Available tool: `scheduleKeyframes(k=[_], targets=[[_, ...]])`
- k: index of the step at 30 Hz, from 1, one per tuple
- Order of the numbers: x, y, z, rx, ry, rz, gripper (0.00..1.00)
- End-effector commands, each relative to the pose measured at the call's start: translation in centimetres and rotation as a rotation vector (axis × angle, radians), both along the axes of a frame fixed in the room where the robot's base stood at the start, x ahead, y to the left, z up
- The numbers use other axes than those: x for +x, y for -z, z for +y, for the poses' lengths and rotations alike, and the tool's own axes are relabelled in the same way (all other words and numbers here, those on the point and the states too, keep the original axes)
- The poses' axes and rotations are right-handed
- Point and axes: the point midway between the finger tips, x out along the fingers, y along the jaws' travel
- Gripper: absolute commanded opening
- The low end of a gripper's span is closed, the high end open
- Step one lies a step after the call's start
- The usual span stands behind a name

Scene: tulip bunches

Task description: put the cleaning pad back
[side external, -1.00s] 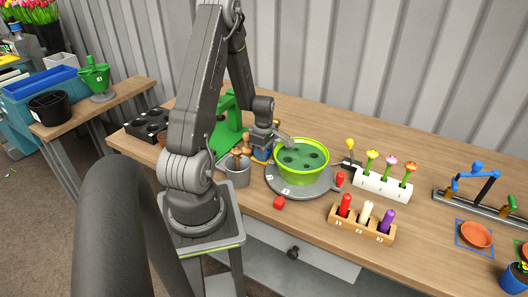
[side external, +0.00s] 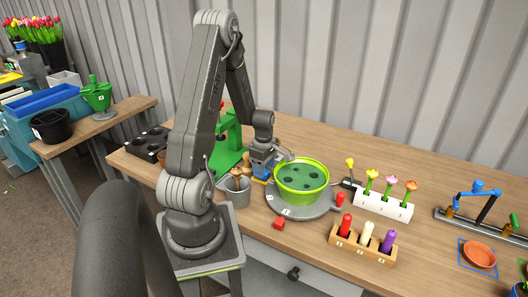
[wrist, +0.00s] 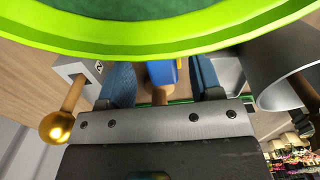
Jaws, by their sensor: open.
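My gripper (wrist: 161,78) is open. Its two blue fingers stand apart in the wrist view, with a blue block-like piece (wrist: 162,72) on a wooden handle between them. A gap shows on both sides, and I cannot tell whether this piece is the cleaning pad. In the side view my gripper (side external: 267,160) is low, just left of the green bowl (side external: 301,182), above a small blue and yellow object (side external: 262,179). The arm and fingers partly hide that spot.
The bowl stands on a grey round base (side external: 300,208), its rim close to my gripper. A grey cup (side external: 234,191) with wooden-handled tools is at left. A red piece (side external: 279,224) lies in front. A flower rack (side external: 383,203) and a marker block (side external: 362,243) stand right.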

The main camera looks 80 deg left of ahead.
Motion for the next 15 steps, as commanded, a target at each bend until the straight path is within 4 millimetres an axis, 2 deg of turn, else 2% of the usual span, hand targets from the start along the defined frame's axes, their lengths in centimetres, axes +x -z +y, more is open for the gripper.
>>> scheduleKeyframes(k=[9, 15], targets=[[0.0, -6.8, 0.0, 0.005, 0.0, -0.004, 0.59], [0.0, -9.4, 0.0, 0.003, 0.0, -0.001, 0.59]])
